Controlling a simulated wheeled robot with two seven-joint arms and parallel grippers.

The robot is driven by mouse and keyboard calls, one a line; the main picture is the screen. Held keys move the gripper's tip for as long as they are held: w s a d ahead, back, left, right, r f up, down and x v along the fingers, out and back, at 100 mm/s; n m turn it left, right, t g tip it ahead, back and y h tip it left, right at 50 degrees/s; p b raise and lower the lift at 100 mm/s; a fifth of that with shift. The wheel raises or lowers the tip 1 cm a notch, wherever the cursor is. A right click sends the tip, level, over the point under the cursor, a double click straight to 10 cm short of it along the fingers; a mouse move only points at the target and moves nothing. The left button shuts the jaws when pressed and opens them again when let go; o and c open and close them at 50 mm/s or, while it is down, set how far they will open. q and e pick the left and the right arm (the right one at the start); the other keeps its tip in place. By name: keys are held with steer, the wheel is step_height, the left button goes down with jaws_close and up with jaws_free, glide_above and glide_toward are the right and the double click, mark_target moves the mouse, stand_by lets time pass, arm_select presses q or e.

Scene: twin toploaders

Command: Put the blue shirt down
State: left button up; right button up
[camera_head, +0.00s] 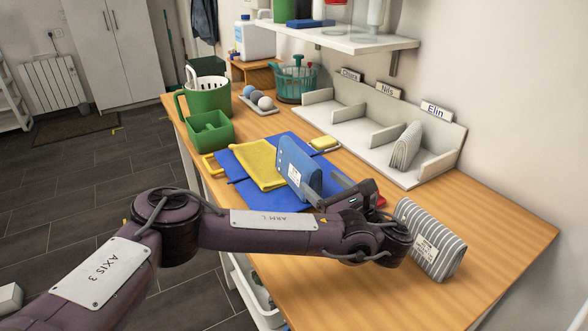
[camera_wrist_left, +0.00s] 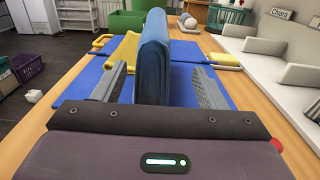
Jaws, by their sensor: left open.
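The blue shirt (camera_head: 300,163) is a folded, upright bundle with a white label, at the blue mat (camera_head: 262,197) on the wooden table. In the left wrist view the blue shirt (camera_wrist_left: 154,55) stands between the fingers of my left gripper (camera_wrist_left: 160,84). The fingers are spread, with a visible gap on each side of the cloth. In the head view my left gripper (camera_head: 328,187) reaches it from the right and hides part of its lower edge. Whether its bottom fully rests on the mat is hard to tell. My right gripper is not in view.
A yellow cloth (camera_head: 258,163) lies left of the shirt. A striped grey shirt (camera_head: 432,240) stands near my left wrist; another (camera_head: 406,147) sits in the named white divider rack (camera_head: 360,131). Something red shows beside the gripper. The table's right front is clear.

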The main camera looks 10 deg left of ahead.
mark_target(303, 167)
arm_select(q)
steer(key=a+b, duration=0.1)
steer(key=b, duration=0.1)
steer(key=w+b, duration=0.1)
steer(key=b, duration=0.1)
steer(key=shift+w+a+f, duration=0.2)
steer(key=shift+a+f, duration=0.05)
steer(key=shift+a, duration=0.1)
steer(key=shift+r, duration=0.1)
steer(key=shift+w+a+r, duration=0.1)
steer(key=shift+a+r, duration=0.05)
steer(key=x, duration=0.4)
steer(key=shift+a+r+p, duration=0.25)
steer(key=shift+a+p, duration=0.15)
steer(key=shift+w+a, duration=0.15)
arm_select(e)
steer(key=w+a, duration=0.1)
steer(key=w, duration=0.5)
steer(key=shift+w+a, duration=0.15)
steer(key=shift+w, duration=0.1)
arm_select(q)
steer(key=shift+c, duration=0.5)
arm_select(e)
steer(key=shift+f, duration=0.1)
arm_select(q)
steer(key=c, duration=1.2)
